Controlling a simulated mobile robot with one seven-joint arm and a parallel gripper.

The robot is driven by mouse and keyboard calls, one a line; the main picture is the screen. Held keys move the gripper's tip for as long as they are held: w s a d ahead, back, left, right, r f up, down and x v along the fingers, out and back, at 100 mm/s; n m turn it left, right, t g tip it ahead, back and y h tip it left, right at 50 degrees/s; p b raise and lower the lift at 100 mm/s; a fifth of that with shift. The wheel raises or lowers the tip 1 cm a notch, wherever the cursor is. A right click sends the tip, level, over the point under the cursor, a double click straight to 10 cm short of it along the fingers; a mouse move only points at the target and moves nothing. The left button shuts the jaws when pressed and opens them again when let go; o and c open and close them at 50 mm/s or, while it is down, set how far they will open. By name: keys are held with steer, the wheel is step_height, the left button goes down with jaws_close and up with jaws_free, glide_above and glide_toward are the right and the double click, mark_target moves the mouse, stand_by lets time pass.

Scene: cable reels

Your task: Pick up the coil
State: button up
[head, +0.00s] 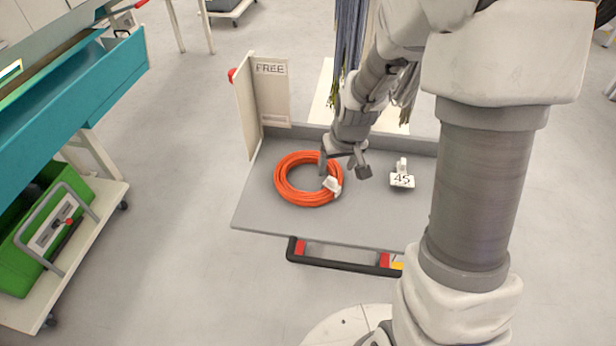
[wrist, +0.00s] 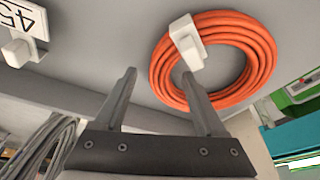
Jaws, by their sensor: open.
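The orange coil (head: 291,194) lies flat on the left part of a grey tray surface (head: 290,228), with a white clip (head: 332,184) on its right side. My gripper (head: 345,169) is at the coil's right edge in the head view. In the wrist view my gripper (wrist: 160,80) has its fingers spread, with nothing between them. One fingertip overlaps the coil's edge in view; I cannot tell whether it touches.
A white tag marked 45 (head: 402,180) stands on the tray to the right. An upright panel marked FREE (head: 271,92) is at the tray's back left. Grey cables (head: 350,40) hang behind. A green crate (head: 75,225) is on a cart at left. The tray's front is clear.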

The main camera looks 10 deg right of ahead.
steer(key=shift+w+f, duration=0.15)
steer(key=shift+f, duration=0.35)
jaws_close()
stand_by(1.1)
